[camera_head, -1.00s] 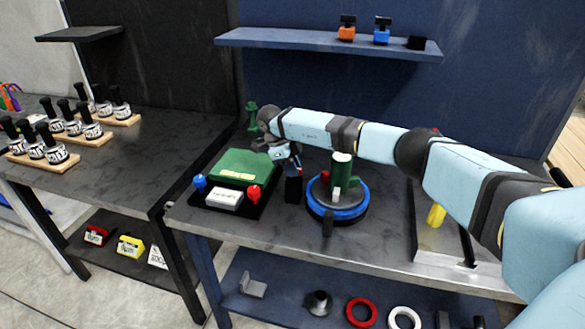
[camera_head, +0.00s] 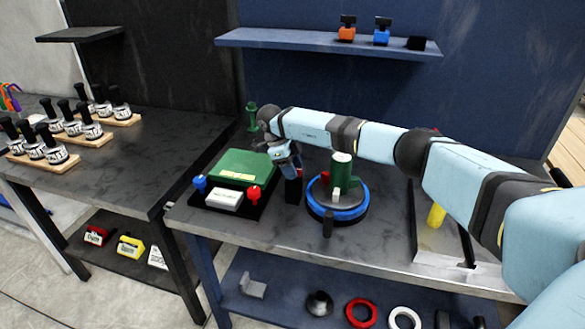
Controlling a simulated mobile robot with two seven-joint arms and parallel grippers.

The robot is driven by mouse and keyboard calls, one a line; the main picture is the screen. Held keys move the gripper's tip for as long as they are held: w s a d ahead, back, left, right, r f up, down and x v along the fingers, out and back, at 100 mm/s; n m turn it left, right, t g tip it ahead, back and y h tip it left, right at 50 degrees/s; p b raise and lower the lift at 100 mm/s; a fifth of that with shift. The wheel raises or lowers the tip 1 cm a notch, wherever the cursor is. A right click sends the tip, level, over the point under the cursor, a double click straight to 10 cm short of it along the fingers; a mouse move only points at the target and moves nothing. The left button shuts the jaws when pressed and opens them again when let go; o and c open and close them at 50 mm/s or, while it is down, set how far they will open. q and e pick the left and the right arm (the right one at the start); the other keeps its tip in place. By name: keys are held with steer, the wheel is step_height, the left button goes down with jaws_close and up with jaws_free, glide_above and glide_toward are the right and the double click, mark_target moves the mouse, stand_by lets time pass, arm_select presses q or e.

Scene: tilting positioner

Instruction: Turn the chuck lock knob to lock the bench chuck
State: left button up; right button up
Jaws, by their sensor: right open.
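The bench chuck (camera_head: 351,213) is a round fixture with a blue ring and a grey top on the dark bench. A green cylinder (camera_head: 341,172) stands upright on it, with a small white block in front. A dark upright handle (camera_head: 328,224) shows at the chuck's front edge; I cannot tell whether it is the lock knob. My right gripper (camera_head: 293,190) points down just left of the chuck, next to the green-topped box. It is open, but its fingertips are small and dark, and I cannot tell whether they touch anything. My left gripper is out of view.
The green-topped box (camera_head: 240,166), with a blue knob (camera_head: 200,184) and a red knob (camera_head: 253,192), stands close left of the gripper. A grey tray (camera_head: 430,257) with a yellow piece lies right of the chuck. The bench front is mostly clear.

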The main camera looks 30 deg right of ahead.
steer(key=b+v, duration=0.1)
steer(key=v, duration=1.2)
steer(key=shift+a+r+b, duration=0.15)
steer(key=shift+r+b, duration=0.15)
steer(key=shift+w, duration=0.1)
